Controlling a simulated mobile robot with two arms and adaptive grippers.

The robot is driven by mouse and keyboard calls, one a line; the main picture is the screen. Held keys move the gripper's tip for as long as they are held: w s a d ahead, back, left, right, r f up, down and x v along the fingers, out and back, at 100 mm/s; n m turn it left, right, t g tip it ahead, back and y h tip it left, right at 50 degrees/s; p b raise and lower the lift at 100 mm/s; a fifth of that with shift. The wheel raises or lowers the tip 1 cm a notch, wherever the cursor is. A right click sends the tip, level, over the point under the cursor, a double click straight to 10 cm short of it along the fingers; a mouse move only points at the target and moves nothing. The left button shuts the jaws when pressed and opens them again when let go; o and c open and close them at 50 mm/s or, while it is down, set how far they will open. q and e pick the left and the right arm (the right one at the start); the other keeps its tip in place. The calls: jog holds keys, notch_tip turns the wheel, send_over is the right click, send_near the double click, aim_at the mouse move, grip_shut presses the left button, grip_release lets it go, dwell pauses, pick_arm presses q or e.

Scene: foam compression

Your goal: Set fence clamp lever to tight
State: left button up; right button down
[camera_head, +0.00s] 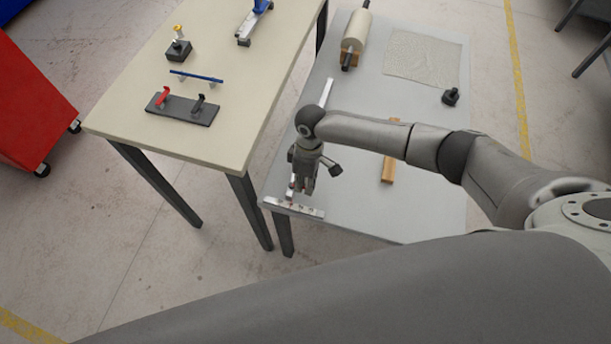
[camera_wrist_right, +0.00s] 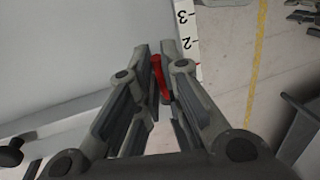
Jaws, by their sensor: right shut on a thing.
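The fence (camera_head: 310,212) is a pale metal bar lying across the near left corner of the grey table. My right gripper (camera_head: 307,190) points down just over it and hides most of the clamp in the head view. In the right wrist view the red clamp lever (camera_wrist_right: 160,75) stands between the two fingertips of my right gripper (camera_wrist_right: 162,60). The fingers are close together and shut on the lever. Its lower end is hidden between the fingers, so I cannot tell its full angle. My left gripper is not in view.
A white scale (camera_head: 327,93) with numbers runs along the grey table's (camera_head: 355,215) left edge. A wooden block (camera_head: 389,169), a roll (camera_head: 356,38), a foam sheet (camera_head: 423,57) and a black knob (camera_head: 450,96) are on this table. A beige table (camera_head: 215,145) with tools stands left.

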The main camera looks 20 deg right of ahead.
dwell(0.3)
jog(key=c, duration=1.6)
grip_release()
jog(key=shift+o, duration=0.2)
jog(key=shift+r, duration=0.1)
notch_tip(320, 180, up, 12)
jog(key=w+d, duration=0.1)
jog(key=shift+w+d, duration=0.2)
jog(key=shift+w, duration=0.15)
jog(key=shift+f, duration=0.2)
